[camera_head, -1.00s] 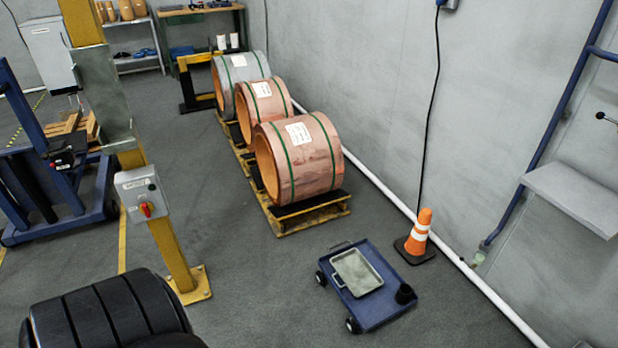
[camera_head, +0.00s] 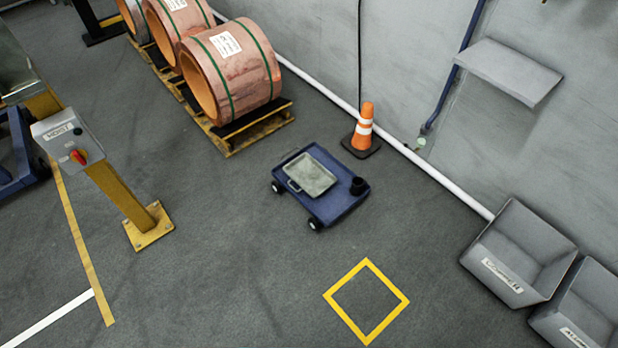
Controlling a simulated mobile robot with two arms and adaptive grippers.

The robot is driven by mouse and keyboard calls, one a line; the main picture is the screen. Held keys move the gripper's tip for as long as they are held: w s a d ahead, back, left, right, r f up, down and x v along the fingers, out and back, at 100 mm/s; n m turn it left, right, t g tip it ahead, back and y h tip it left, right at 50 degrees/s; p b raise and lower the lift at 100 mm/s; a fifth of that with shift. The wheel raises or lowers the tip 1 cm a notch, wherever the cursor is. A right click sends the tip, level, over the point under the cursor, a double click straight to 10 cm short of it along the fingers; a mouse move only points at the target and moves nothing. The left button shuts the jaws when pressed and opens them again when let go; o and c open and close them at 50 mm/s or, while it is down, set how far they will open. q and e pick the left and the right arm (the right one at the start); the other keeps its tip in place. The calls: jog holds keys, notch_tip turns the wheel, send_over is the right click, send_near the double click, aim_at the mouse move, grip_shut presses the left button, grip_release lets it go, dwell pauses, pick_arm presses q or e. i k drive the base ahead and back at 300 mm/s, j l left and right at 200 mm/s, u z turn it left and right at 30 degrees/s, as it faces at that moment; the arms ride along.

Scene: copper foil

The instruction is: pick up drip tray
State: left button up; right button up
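The drip tray (camera_head: 311,173) is a shallow, pale grey-green rectangular tray with a raised rim. It lies on the left part of a low blue wheeled cart (camera_head: 341,203) on the floor, near the middle of the view. Neither of my grippers is in the head view.
Copper coils (camera_head: 231,70) stand on a yellow pallet (camera_head: 249,129) behind the cart. An orange cone (camera_head: 363,129) is by the wall. Grey bins (camera_head: 518,254) stand at right. A yellow post (camera_head: 124,198) is at left. Floor in front is clear around a yellow square (camera_head: 366,302).

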aim_at(308, 173)
jog(key=i+j+z, duration=0.4)
jog(key=i+j, duration=0.35)
